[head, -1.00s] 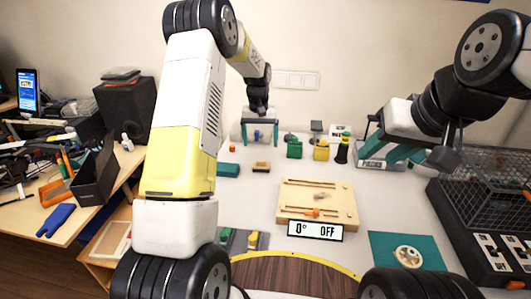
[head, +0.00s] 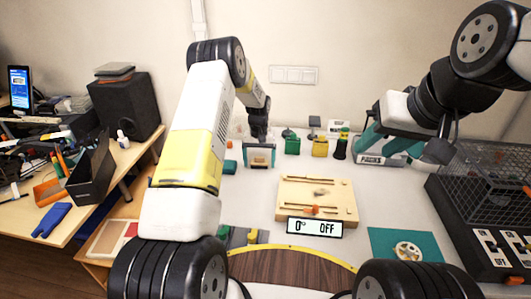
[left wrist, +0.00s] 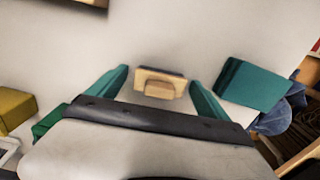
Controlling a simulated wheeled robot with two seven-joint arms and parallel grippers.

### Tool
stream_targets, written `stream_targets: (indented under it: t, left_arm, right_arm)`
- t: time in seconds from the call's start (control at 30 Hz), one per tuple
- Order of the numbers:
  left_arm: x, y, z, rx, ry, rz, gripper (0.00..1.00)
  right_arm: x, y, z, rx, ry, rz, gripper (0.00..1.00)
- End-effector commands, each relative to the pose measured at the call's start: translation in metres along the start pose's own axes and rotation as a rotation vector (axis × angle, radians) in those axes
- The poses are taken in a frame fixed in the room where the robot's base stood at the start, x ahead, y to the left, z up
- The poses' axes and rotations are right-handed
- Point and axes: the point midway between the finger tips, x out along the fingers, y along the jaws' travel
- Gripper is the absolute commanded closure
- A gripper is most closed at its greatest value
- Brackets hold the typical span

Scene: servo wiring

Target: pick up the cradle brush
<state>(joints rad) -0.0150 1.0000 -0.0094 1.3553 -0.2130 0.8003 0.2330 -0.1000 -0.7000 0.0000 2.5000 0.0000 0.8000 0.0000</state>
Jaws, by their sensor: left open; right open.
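The cradle brush, a small tan wooden block with a smaller block on it and a dark edge, shows in the left wrist view (left wrist: 158,86). It lies on the table between the two teal fingers of my left gripper (left wrist: 160,92), apart from both. In the head view my left gripper (head: 260,158) is open and low over the brush, which is mostly hidden there. My right gripper (head: 388,148) has teal fingers and is open at the back right, away from the brush.
A teal block (left wrist: 254,84) lies close to the right finger in the left wrist view. Green (head: 292,145) and yellow (head: 320,147) blocks stand at the back. A wooden board (head: 317,198) with a display (head: 315,228) sits mid-table. A wire cage (head: 487,185) is at right.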

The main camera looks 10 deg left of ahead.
Motion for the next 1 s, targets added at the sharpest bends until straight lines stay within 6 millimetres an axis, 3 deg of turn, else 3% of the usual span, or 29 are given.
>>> stream_targets:
  t: [0.17,0.47,0.77,1.0]
  left_arm:
    - [0.0,0.0,0.0,0.0,0.001,0.0,0.13]
    - [-0.001,0.0,0.0,0.0,0.001,0.0,0.72]
    - [-0.006,0.0,-0.001,0.0,0.003,0.001,0.74]
    - [-0.05,0.0,-0.001,-0.001,0.006,0.001,0.74]
  right_arm:
    - [0.0,0.0,0.0,0.0,0.0,0.0,0.59]
    - [0.0,0.0,0.0,0.0,0.0,0.0,0.59]
    - [0.0,0.0,0.0,0.0,0.0,0.0,0.59]
    - [0.0,0.0,0.0,0.0,0.0,0.0,0.59]
